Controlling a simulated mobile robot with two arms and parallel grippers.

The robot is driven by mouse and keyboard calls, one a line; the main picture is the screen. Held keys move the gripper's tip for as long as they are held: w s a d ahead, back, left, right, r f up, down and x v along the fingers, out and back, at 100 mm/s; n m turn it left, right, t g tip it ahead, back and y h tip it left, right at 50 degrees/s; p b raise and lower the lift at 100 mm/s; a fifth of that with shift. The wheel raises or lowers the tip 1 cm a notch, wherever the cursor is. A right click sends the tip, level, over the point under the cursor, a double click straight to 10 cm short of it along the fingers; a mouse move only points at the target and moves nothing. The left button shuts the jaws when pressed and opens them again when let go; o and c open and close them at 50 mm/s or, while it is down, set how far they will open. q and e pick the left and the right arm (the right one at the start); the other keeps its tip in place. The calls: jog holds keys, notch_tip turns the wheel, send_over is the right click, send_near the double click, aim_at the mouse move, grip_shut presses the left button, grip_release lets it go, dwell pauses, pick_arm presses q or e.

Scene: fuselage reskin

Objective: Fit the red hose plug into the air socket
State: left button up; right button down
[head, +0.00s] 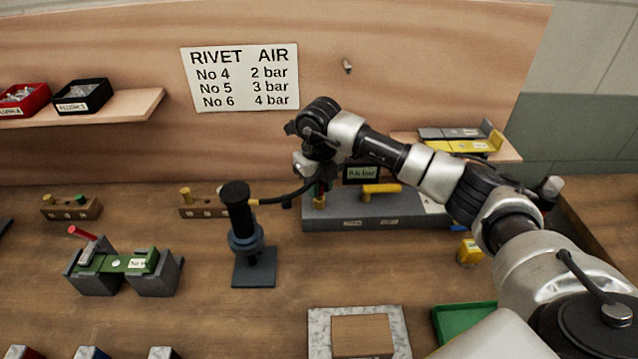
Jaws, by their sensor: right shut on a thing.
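My right gripper (317,174) points down over the left end of the grey air unit (350,222) and is shut on the red hose plug (320,186), of which only a little shows. The brass socket (319,201) on the unit's left end is directly below the plug. I cannot tell whether plug and socket touch or are apart. A dark hose (285,199) runs from the gripper to the standing black and blue rivet tool (245,235). My left gripper is not in view.
The air unit carries a yellow lever (381,188) and a small dark display (361,173). A green-plated fixture (125,262) stands at left, a yellow block (469,251) at right. A grey mat with a brown block (362,335) lies in front. Table between is mostly clear.

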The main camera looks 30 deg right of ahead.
jog(key=shift+f+b, duration=0.55)
jog(key=shift+f, duration=0.3)
jog(key=c, duration=0.9)
grip_release()
jog(key=shift+r, duration=0.1)
jog(key=shift+r+p, duration=1.7)
jog(key=shift+r, duration=0.7)
